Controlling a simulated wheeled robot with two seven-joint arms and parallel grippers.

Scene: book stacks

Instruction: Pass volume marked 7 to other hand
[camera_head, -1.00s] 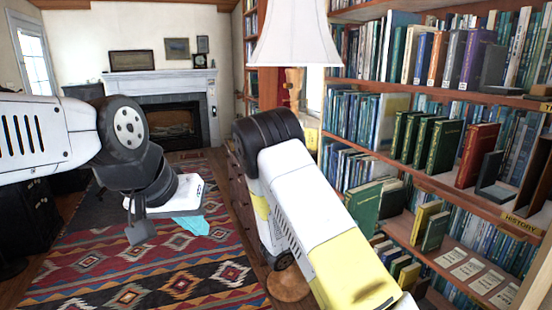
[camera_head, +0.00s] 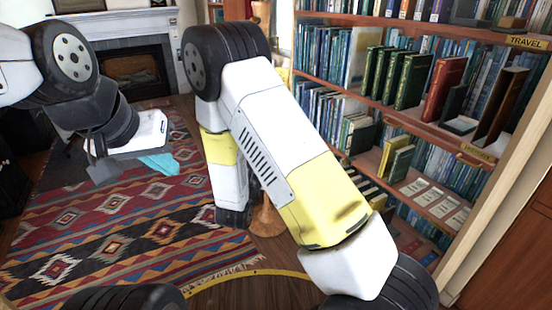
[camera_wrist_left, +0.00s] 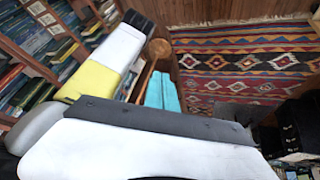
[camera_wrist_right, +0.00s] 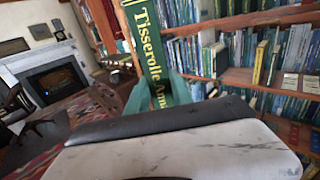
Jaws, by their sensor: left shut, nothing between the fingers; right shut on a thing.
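A green book (camera_wrist_right: 152,55) with gold spine lettering, partly readable as "Tisserolle", stands upright in the right wrist view. My right gripper (camera_wrist_right: 172,92) has its teal fingers shut on its lower part. No number 7 can be read on the visible spine. In the head view my right arm hides this gripper and the book. My left gripper (camera_head: 160,163) hangs over the rug at the left of the head view, its teal fingers shut and empty. Its fingers also show in the left wrist view (camera_wrist_left: 162,93).
A bookshelf (camera_head: 410,116) with several rows of books fills the right side; green books (camera_head: 390,78) and a red book (camera_head: 443,90) stand on it. A patterned rug (camera_head: 130,222) covers open floor. A fireplace (camera_head: 135,75) stands at the back.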

